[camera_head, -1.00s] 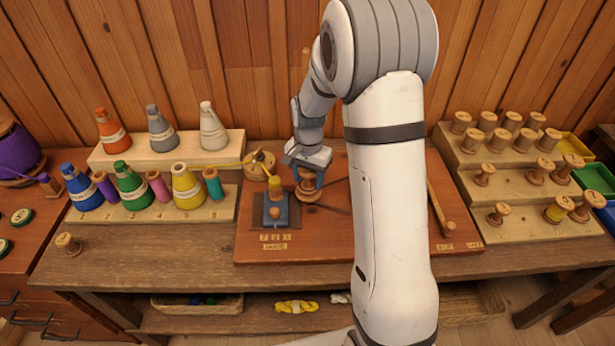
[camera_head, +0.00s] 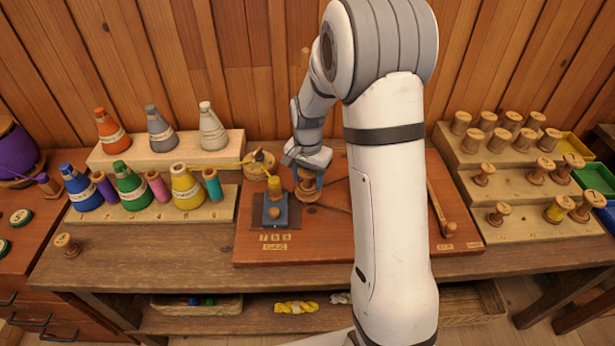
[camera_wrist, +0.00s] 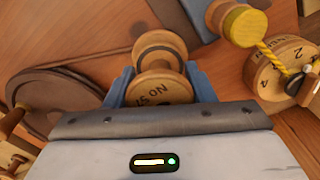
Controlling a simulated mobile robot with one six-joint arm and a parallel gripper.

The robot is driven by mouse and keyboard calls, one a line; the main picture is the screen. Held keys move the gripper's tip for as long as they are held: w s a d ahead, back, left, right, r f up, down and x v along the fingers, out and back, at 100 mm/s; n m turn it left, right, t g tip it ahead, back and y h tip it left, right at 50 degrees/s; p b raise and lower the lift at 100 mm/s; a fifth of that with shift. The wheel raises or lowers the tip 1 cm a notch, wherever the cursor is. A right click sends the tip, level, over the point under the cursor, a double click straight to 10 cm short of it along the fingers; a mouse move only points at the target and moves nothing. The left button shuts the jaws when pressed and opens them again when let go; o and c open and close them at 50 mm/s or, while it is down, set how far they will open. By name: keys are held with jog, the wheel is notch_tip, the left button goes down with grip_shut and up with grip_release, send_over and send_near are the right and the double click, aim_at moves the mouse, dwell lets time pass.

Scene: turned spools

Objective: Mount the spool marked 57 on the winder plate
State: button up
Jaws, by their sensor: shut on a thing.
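The spool marked 57 (camera_wrist: 162,88) is bare turned wood, and "No 57" shows on its near flange in the wrist view. My gripper (camera_head: 307,178) is shut on it, with a blue finger on each side of the spool in the wrist view (camera_wrist: 162,92). In the head view the spool (camera_head: 307,194) is at the red-brown board (camera_head: 350,225), right of a blue block. I cannot tell whether it touches the board. A dark round plate (camera_wrist: 50,92), which may be the winder plate, lies left of the spool in the wrist view. My arm hides that part in the head view.
The blue block (camera_head: 275,216) carries a yellow-wound spool (camera_head: 274,187) close beside my gripper. A round wooden piece (camera_wrist: 283,68) with yellow yarn is near. Thread cones stand on the left rack (camera_head: 160,215). Several spools stand on the right rack (camera_head: 520,228).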

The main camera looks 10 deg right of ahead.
jog(key=shift+f+b, duration=0.3)
jog(key=shift+f, duration=0.2)
jog(key=o, duration=0.7)
jog(key=shift+r+p, duration=3.6)
jog(key=shift+r, duration=1.85)
jog(key=shift+s+r, duration=0.1)
jog(key=shift+r, duration=0.15)
jog(key=s+r+n+t, duration=0.1)
jog(key=s+r, duration=0.3)
jog(key=s, duration=0.4)
jog(key=s+r+n+t, duration=0.1)
jog(key=s+r+n, duration=0.3)
jog(key=s, duration=0.4)
jog(key=s+r+n+t, duration=0.1)
jog(key=s+r+n, duration=0.2)
jog(key=s+r, duration=0.2)
jog(key=shift+s+r, duration=0.15)
jog(key=shift+s, duration=0.6)
jog(key=shift+s+r, duration=0.1)
jog(key=shift+s, duration=0.65)
